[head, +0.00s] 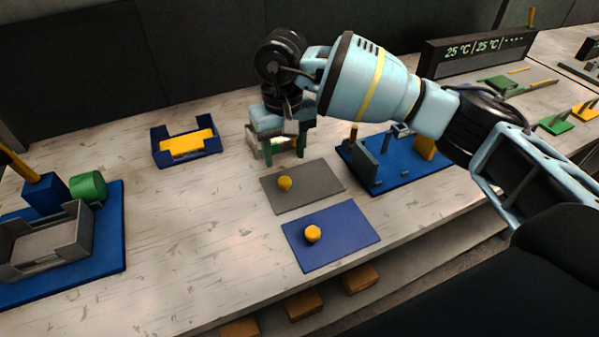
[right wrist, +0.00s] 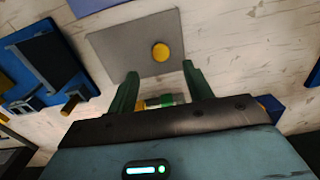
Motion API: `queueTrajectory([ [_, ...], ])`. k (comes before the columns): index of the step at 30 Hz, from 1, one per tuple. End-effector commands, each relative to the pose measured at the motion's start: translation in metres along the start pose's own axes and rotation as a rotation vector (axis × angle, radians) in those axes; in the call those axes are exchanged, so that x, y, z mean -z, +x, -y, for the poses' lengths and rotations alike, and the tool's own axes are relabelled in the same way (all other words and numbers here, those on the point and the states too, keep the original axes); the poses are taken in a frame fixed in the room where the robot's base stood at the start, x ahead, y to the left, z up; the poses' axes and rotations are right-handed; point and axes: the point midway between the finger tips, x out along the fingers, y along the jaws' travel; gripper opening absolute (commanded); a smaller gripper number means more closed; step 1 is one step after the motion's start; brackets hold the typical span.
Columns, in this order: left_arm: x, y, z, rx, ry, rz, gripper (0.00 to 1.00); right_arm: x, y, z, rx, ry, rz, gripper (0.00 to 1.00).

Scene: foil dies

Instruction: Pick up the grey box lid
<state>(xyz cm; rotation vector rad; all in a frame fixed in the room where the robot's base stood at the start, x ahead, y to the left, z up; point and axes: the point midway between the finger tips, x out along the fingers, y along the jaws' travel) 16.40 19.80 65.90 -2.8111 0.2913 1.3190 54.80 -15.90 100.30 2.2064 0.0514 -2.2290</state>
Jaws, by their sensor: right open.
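The grey box lid (head: 320,178) is a flat grey plate with a yellow knob (head: 285,183) on top. It lies on the pale worktop, just in front of my right gripper. My right gripper (head: 281,152) has green fingers pointing down; they are apart, behind the lid's far edge, with nothing gripped. In the right wrist view the lid (right wrist: 118,47) lies beyond the open right gripper (right wrist: 159,72), its yellow knob (right wrist: 160,52) roughly in line with the gap between the fingers. A small green, white and yellow thing (right wrist: 163,100) shows between the finger bases, partly hidden. My left gripper is out of view.
A blue lid (head: 345,238) with a yellow knob lies nearer the front edge. A blue fixture board (head: 420,172) stands close on the right. A blue tray (head: 160,155) with a yellow block is at the back left; another blue board (head: 112,250) is at far left. Worktop between is clear.

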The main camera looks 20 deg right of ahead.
Motion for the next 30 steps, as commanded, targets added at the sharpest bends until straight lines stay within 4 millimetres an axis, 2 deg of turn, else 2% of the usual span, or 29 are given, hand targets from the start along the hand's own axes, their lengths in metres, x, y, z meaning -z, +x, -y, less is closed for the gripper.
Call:
queueTrajectory([
  [7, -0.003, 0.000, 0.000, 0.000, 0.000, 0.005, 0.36, 0.002, -0.002, -0.005, -0.023, -0.009, -0.007, 0.51],
  [15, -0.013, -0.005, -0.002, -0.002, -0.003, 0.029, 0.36, 0.002, 0.021, -0.004, -0.020, -0.008, -0.007, 0.51],
  [20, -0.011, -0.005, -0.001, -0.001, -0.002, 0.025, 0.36, 0.002, 0.025, -0.004, -0.020, -0.008, -0.007, 0.51],
  [30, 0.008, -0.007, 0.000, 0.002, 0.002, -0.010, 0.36, 0.002, 0.066, 0.001, -0.020, -0.006, -0.007, 0.51],
])
